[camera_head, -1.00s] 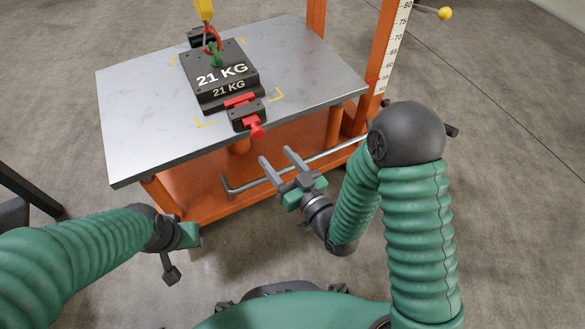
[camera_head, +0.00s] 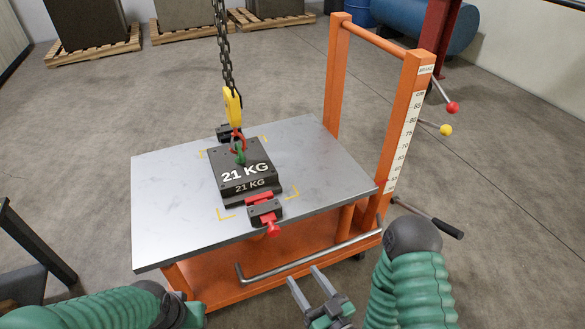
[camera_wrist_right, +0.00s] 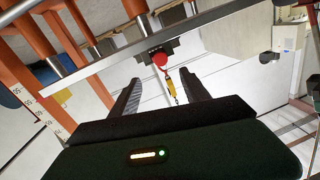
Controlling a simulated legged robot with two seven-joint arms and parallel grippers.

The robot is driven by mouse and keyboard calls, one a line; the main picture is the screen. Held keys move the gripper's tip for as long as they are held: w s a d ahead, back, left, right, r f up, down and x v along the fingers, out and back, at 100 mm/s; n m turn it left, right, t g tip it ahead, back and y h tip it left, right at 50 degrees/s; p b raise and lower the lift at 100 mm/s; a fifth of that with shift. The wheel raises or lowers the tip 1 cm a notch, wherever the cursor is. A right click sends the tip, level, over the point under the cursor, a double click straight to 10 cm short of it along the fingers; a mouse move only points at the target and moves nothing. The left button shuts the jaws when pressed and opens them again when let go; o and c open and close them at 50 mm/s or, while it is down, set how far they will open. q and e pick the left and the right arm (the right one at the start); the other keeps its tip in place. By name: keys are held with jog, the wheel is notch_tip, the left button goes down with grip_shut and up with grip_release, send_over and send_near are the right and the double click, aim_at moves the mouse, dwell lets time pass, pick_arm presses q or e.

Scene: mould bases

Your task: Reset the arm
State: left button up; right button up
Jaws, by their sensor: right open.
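My right gripper (camera_head: 311,287) is open and empty at the bottom of the head view, in front of the cart's near edge and apart from it. Its two spread fingers (camera_wrist_right: 160,98) also show in the right wrist view, with nothing between them but the background. My left arm (camera_head: 110,308) comes in at the lower left of the head view. Its gripper end is cut off by the picture's bottom edge, so the fingers are hidden. My right arm (camera_head: 410,285) is bent at the lower right.
A grey-topped orange cart (camera_head: 170,215) stands ahead. On it sits a black 21 KG weight (camera_head: 245,172) on a yellow hook (camera_head: 232,105) with a chain (camera_head: 223,50). A red-knobbed clamp (camera_head: 265,211) is at its front. A bar handle (camera_head: 310,260) runs along the cart's near side.

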jog(key=w+d+f+g+h, duration=0.25)
jog(key=d+g+h, duration=0.35)
jog(key=d+g, duration=0.3)
jog(key=s+d+r+m+g+h, duration=0.1)
jog(key=s+r+g, duration=0.1)
jog(key=s, duration=0.2)
jog(key=s+d+r+m+g+p, duration=0.1)
jog(key=s+r, duration=0.2)
jog(key=s, duration=0.1)
jog(key=s+d+r+m+g+h, duration=0.1)
jog(key=s+d+r+g, duration=0.1)
jog(key=s, duration=0.2)
jog(key=w+p+v, duration=0.3)
jog(key=p+v, duration=1.1)
jog(key=p, duration=0.1)
jog(key=w+d+r+p+v, duration=0.1)
jog(key=w+p+v, duration=0.2)
jog(key=p+v, duration=1.2)
jog(key=shift+w+a+r+p, duration=0.25)
jog(key=shift+w+r+p, duration=0.05)
jog(key=shift+p, duration=0.15)
